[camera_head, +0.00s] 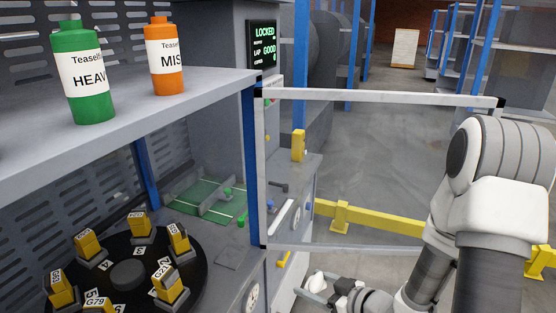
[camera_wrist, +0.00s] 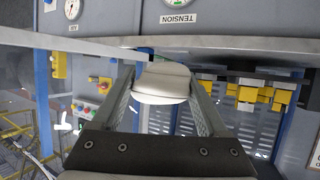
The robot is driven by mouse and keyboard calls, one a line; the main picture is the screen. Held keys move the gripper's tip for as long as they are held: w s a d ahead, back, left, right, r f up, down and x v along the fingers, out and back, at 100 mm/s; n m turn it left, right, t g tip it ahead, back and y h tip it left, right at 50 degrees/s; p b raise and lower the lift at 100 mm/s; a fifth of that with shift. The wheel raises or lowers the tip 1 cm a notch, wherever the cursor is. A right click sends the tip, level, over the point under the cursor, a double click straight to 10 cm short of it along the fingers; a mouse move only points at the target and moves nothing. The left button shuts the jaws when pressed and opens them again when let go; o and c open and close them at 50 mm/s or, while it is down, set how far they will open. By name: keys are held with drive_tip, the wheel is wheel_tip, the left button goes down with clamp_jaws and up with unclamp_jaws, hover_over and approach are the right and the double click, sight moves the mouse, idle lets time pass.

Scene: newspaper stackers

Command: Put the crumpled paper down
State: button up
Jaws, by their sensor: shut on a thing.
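The crumpled paper (camera_wrist: 163,83) shows as a smooth off-white lump between the two fingers of my gripper (camera_wrist: 162,88) in the wrist view. The fingers are shut on it from both sides. In the head view my gripper (camera_head: 318,284) is low at the bottom centre, beside the grey machine's front, and a small pale lump shows at its fingers. The paper looks held in the air. Its underside and whatever lies directly beneath it are hidden.
A clear framed door (camera_head: 380,170) stands open above my gripper. A black turntable (camera_head: 128,275) with several yellow blocks lies left. A green bottle (camera_head: 82,75) and orange bottle (camera_head: 164,58) stand on the grey shelf (camera_head: 150,105). A yellow rail (camera_head: 385,220) crosses the floor.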

drive_tip(key=w+d+r+m+t+h, duration=0.1)
drive_tip(key=w+d+m+t+h, duration=0.3)
drive_tip(key=w+m+h, duration=0.4)
drive_tip(key=shift+w+d+r+m+h, duration=0.3)
drive_tip(key=shift+w+d+h, duration=0.2)
drive_tip(key=shift+d, duration=0.25)
drive_tip(key=shift+a, duration=0.1)
